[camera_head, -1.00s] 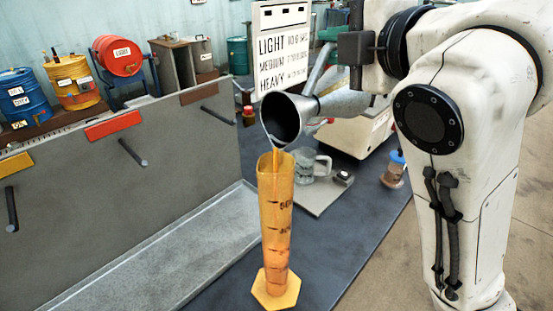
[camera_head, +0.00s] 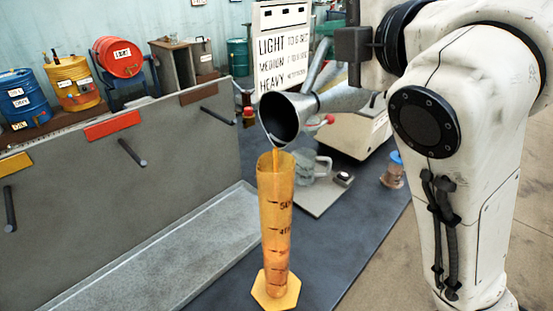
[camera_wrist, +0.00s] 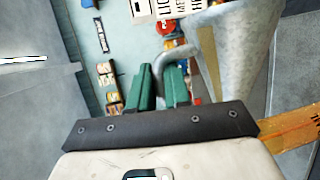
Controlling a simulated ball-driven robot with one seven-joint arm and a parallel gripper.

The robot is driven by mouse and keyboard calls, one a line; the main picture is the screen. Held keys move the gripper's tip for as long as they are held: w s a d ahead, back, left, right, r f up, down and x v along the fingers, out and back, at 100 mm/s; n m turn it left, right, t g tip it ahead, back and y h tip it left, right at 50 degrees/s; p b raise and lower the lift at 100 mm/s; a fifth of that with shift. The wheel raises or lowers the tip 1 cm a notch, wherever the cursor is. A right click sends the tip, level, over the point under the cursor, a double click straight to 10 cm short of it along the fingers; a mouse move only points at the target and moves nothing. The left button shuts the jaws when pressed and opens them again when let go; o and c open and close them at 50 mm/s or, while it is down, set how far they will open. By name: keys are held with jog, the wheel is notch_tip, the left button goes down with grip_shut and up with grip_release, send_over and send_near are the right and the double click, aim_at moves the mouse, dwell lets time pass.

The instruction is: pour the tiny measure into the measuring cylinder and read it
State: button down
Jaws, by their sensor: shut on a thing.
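The tiny measure (camera_head: 345,100) is a grey metal jug with a wide flared mouth. It is tilted mouth-down to the left, and a thin amber stream runs from its lip into the measuring cylinder (camera_head: 276,225). The cylinder stands upright on a hexagonal foot, looks amber and has dark graduation marks. I cannot tell the liquid level clearly. In the wrist view my gripper (camera_wrist: 160,88) has green fingers at the handle of the measure (camera_wrist: 235,50), shut on it. The cylinder's amber side (camera_wrist: 290,130) shows at the right there.
A glass mug (camera_head: 312,165) stands behind the cylinder on a pale mat, beside a small dark block (camera_head: 343,179). A small blue-capped jar (camera_head: 393,170) stands to the right. A grey panel with pegs (camera_head: 150,180) and a trough (camera_head: 170,255) lie left. A lettered board (camera_head: 283,60) stands behind.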

aim_at(343, 71)
jog(key=shift+s+r, duration=0.1)
jog(key=w+f+m+p, duration=0.1)
jog(key=w+d+f+m+g, duration=0.1)
jog(key=f, duration=0.1)
jog(key=w+d+f+m+g+p, duration=0.1)
jog(key=shift+d+f+y+p, duration=0.15)
jog(key=shift+f+y+p, duration=0.15)
jog(key=shift+f+p, duration=0.05)
jog(key=shift+f, duration=0.2)
jog(key=shift+w+d+f+m, duration=0.15)
jog(key=shift+w+f+m, duration=0.1)
jog(key=shift+f+m, duration=0.25)
jog(key=w+d+f+m+g+y+p, duration=0.1)
jog(key=f+m, duration=0.3)
jog(key=f, duration=0.4)
jog(key=w+d+f+m+g+y+p, duration=0.1)
jog(key=w+f+m+g+y+p, duration=0.1)
jog(key=f, duration=0.6)
jog(key=shift+d+m+g+y+p, duration=0.15)
jog(key=shift+m+g+y+p, duration=0.4)
jog(key=shift+m+g, duration=0.6)
jog(key=shift+w+f+g+h, duration=0.1)
jog(key=shift+g+h, duration=0.15)
